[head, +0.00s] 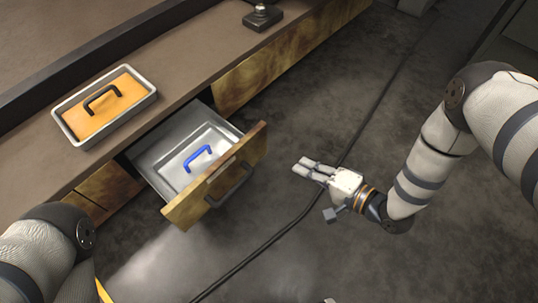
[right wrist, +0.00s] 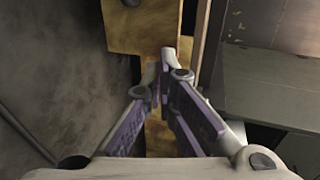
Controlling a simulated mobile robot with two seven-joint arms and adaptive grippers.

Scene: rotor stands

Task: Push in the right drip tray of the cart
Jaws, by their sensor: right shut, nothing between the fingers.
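A drip tray drawer (head: 152,162) of the cart stands pulled out, with a burl-wood front (head: 182,211) and a dark handle (head: 236,186). Inside it lies a grey metal tray with a blue handle (head: 198,157). My right gripper (head: 302,166) is shut and empty, off to the right of the drawer front and apart from it. In the right wrist view its closed fingers (right wrist: 164,66) show in front of a wood panel (right wrist: 134,28). My left arm shows at lower left in the head view; its gripper is out of view.
On the brown cart top (head: 190,75) sit a grey tray with an orange inside (head: 92,118) and black handle, and a dark metal block (head: 262,18). Another wood front (head: 275,68) is flush. A black cable (head: 345,155) crosses the otherwise clear grey floor.

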